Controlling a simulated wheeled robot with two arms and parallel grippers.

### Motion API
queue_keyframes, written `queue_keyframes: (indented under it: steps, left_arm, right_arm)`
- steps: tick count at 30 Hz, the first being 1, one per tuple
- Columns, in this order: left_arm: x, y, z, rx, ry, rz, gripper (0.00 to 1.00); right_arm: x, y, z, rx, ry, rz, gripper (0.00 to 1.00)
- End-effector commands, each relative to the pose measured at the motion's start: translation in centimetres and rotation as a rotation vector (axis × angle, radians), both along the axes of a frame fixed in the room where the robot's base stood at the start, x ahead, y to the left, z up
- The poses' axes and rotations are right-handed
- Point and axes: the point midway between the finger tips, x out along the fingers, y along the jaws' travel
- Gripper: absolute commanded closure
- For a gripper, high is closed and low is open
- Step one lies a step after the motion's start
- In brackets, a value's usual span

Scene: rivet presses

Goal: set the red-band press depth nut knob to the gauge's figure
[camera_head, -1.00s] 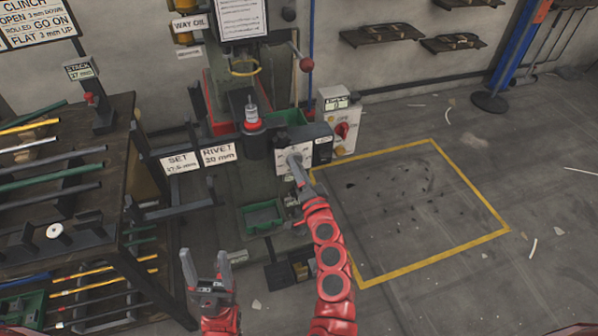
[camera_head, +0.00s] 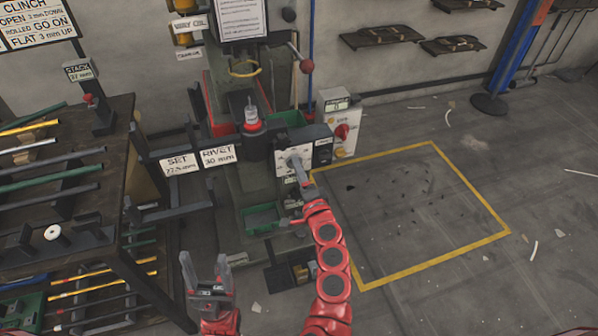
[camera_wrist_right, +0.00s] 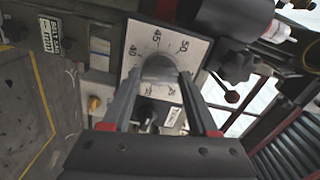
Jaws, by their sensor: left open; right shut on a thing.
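The press with the red band (camera_head: 252,126) stands at the back centre. Its depth nut knob (camera_wrist_right: 158,70) sits on a white dial plate (camera_wrist_right: 135,62), marked 40, 45 and 50 among other figures. My right gripper (camera_head: 296,165) is shut on the knob, one finger on each side; the fingers show in the right wrist view (camera_wrist_right: 158,85). The knob's pointer is not clear. The stack gauge (camera_head: 78,71) at the left seems to read 37 mm. My left gripper (camera_head: 205,260) is open and empty at the lower left, apart from everything.
A dark rack (camera_head: 100,150) with coloured rods stands on the left. SET (camera_head: 179,163) and RIVET (camera_head: 218,156) signs hang before the press. A box with a red switch (camera_head: 342,131) stands right of the dial. A green tray (camera_head: 262,218) is below. The yellow-marked floor (camera_head: 410,210) is open.

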Motion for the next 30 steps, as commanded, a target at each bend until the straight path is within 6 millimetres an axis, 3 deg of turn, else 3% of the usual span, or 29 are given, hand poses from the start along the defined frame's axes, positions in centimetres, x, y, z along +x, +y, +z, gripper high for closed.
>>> queue_keyframes:
  steps: [3, 4, 9, 20, 23, 30]
  left_arm:
    - [0.0, 0.0, 0.0, 0.0, 0.0, 0.0, 0.36]
    - [0.0, 0.0, 0.0, 0.0, 0.0, 0.0, 0.36]
    - [0.0, 0.0, 0.0, 0.0, 0.0, 0.0, 0.36]
    - [0.0, 0.0, 0.0, 0.0, 0.0, 0.0, 0.36]
    - [0.0, 0.0, -0.1, 0.0, 0.0, 0.0, 0.36]
    - [0.0, 0.0, -0.3, 0.0, 0.0, 0.0, 0.36]
  right_arm:
    - [-0.1, 0.1, -0.2, -0.003, 0.003, 0.002, 0.96]
    - [-0.1, 0.1, -0.2, -0.003, 0.003, 0.001, 0.37]
    - [0.0, 0.0, -0.1, -0.003, 0.002, 0.002, 0.1]
    - [-0.4, -0.1, 0.0, -0.001, 0.0, 0.001, 0.1]
    - [-1.4, -0.5, 0.0, 0.0, -0.003, -0.002, 0.1]
    - [-5.9, -1.9, -0.3, -0.003, 0.003, -0.003, 0.1]
